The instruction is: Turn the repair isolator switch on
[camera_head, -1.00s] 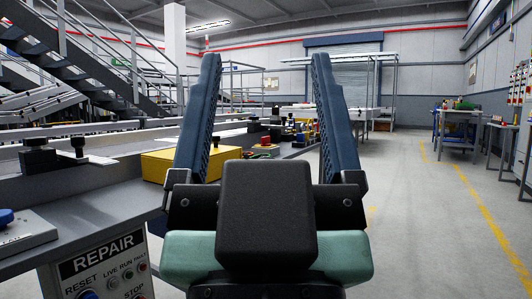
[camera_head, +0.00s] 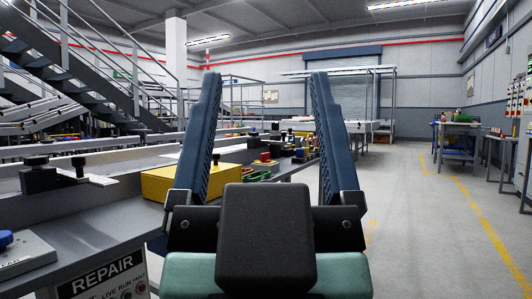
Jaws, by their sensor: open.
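The REPAIR panel (camera_head: 103,278) is at the lower left, on the front of a grey workbench. I cannot make out an isolator switch. A blue knob (camera_head: 5,239) on a grey plate sits on the bench at the left edge; its lettering is partly cut off. My gripper (camera_head: 264,80) is in the middle of the view, pointing forward, its two blue fingers wide apart with nothing between them. It is right of the panel and apart from it.
The bench (camera_head: 95,238) runs along the left and carries black clamps (camera_head: 38,174), a yellow box (camera_head: 185,182) and several small coloured parts. Stairs (camera_head: 75,75) rise at the left. The floor (camera_head: 430,240) on the right is clear, with yellow lines. Tables stand at the far right.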

